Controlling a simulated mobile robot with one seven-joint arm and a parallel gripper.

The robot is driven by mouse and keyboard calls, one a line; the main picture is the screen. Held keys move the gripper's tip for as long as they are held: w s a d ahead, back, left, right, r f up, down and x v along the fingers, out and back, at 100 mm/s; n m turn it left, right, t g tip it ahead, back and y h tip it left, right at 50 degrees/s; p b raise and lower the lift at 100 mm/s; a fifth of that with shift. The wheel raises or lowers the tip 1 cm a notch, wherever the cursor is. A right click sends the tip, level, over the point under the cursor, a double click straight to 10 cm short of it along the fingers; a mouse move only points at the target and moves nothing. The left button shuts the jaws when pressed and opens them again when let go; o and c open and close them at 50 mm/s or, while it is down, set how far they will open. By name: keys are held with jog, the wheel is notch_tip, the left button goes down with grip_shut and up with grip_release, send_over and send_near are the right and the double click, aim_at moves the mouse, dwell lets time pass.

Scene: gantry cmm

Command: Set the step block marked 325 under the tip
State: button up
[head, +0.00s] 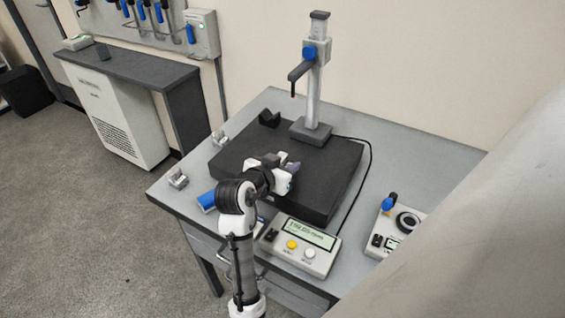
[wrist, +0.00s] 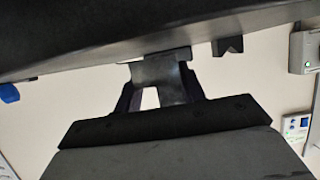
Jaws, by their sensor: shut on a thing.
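My gripper (head: 287,166) is low over the front part of the black surface plate (head: 243,150), in front of the gauge stand. In the wrist view, which looks upside down, the dark fingers (wrist: 163,94) are shut on a grey step block (wrist: 165,70). I cannot read its number. The block appears close to the plate; I cannot tell whether it touches. The height gauge (head: 314,80) stands at the back of the plate, with its thin tip (head: 293,95) hanging from the arm, well above the plate and behind my gripper.
Two small metal blocks (head: 178,179) (head: 218,136) sit on the table left of the plate. A black V-block (head: 269,119) is at the plate's back left. A display box (head: 300,246) stands in front, with a cable around the plate's right side. The plate's middle is clear.

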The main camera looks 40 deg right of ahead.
jog(key=shift+w+d+f, duration=0.1)
jog(key=shift+w+d, duration=0.25)
jog(key=shift+d, duration=0.55)
jog(key=shift+w+d, duration=0.4)
jog(key=shift+d, duration=0.5)
jog(key=shift+w+d+f, duration=0.1)
jog(key=shift+w+d, duration=0.25)
jog(key=shift+d, duration=0.55)
jog(key=shift+f, duration=0.35)
jog(key=o, duration=1.3)
jog(key=shift+c, duration=0.2)
jog(key=shift+a+b, duration=0.1)
jog(key=shift+b, duration=0.2)
jog(key=b+v, duration=0.3)
jog(key=v, duration=1)
jog(key=shift+a+r, duration=0.25)
jog(key=shift+a, duration=0.05)
